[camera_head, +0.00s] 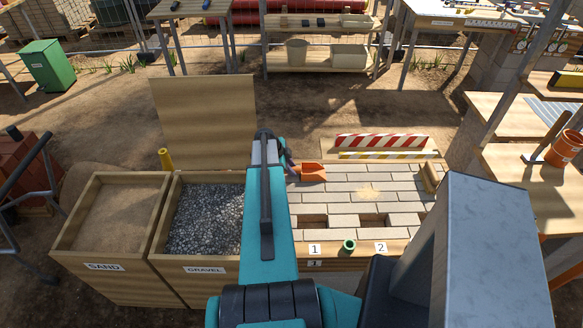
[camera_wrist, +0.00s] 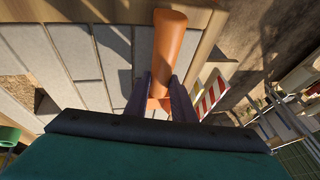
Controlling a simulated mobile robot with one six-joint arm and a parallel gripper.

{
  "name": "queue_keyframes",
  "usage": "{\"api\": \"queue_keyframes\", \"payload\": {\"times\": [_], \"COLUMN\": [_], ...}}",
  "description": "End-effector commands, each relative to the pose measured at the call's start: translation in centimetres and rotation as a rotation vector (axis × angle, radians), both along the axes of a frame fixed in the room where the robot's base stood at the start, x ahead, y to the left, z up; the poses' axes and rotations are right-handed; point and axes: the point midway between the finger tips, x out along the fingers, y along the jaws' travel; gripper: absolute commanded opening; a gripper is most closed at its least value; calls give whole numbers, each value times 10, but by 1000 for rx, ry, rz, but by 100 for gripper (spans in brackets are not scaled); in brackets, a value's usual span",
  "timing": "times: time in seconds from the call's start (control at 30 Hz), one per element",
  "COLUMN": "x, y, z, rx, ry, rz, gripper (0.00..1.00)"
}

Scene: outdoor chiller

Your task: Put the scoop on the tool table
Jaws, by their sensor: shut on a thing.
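The orange scoop (camera_head: 312,172) shows just right of my teal arm in the head view, over the far left part of the paved bench. My gripper (camera_head: 290,165) is mostly hidden behind the arm there. In the wrist view, the two dark fingers of my gripper (camera_wrist: 160,98) are closed on the near end of the scoop (camera_wrist: 169,48). Its height above the paving is hard to tell. A table with small tools (camera_head: 470,12) stands at the far right back, and another with dark items (camera_head: 190,8) at the back left; neither is labelled as the tool table.
Below are a sand bin (camera_head: 118,215), a gravel bin (camera_head: 205,222) and paving (camera_head: 365,185) with two gaps. A striped barrier (camera_head: 380,141) is behind. Right-hand shelves hold an orange pot (camera_head: 565,149). Open ground lies behind the bench.

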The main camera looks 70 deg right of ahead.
Motion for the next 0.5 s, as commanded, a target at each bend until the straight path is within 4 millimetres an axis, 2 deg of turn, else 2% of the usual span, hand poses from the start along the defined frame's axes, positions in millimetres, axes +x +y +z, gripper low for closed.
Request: {"api": "queue_keyframes", "payload": {"times": [0.27,0.3,0.4,0.5], "x": [0,0,0,0], "y": [0,0,0,0], "z": [-2,-2,-1,-1], "rx": [-1,0,0,0], "ry": [0,0,0,0], "rz": [0,0,0,0], "gripper": [0,26,42,42]}}
